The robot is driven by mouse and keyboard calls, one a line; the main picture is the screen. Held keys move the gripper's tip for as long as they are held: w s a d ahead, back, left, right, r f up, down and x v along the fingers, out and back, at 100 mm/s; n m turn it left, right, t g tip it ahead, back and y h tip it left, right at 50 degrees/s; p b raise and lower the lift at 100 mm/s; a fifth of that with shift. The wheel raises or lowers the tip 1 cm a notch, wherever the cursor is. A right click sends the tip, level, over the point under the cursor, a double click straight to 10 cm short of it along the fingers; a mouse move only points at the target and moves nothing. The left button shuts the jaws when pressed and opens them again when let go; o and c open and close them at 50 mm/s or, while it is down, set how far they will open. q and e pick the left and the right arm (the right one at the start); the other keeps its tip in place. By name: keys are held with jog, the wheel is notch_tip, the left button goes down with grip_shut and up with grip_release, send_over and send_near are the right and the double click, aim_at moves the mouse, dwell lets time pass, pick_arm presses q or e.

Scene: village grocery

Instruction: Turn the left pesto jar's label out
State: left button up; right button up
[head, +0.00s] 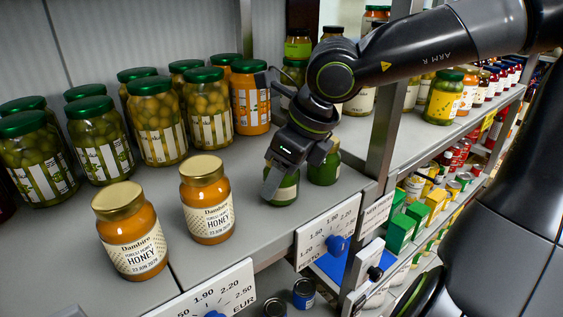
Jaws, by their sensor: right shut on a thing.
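The left pesto jar (286,192) is a small dark green jar near the shelf's front edge. My left gripper is not in view.
Two honey jars (207,205) with gold lids stand to the left near the front edge. Several green-lidded jars (157,122) stand behind. A grey shelf post (392,95) rises right of the gripper. Price strips (327,232) run along the shelf front.

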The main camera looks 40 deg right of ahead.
jog(key=shift+r, duration=0.2)
jog(key=shift+n+y+p, duration=0.3)
jog(key=shift+n+p, duration=0.4)
jog(key=shift+p, duration=0.45)
jog(key=shift+f+n+g+y+p, duration=0.1)
jog(key=shift+n+g+y+p, duration=0.3)
jog(key=shift+n, duration=0.7)
jog(key=shift+f+b, duration=0.25)
jog(key=shift+b, duration=0.05)
jog(key=shift+f+b, duration=0.1)
jog(key=shift+b, duration=0.2)
jog(key=o, duration=1.3)
jog(key=shift+r, duration=0.2)
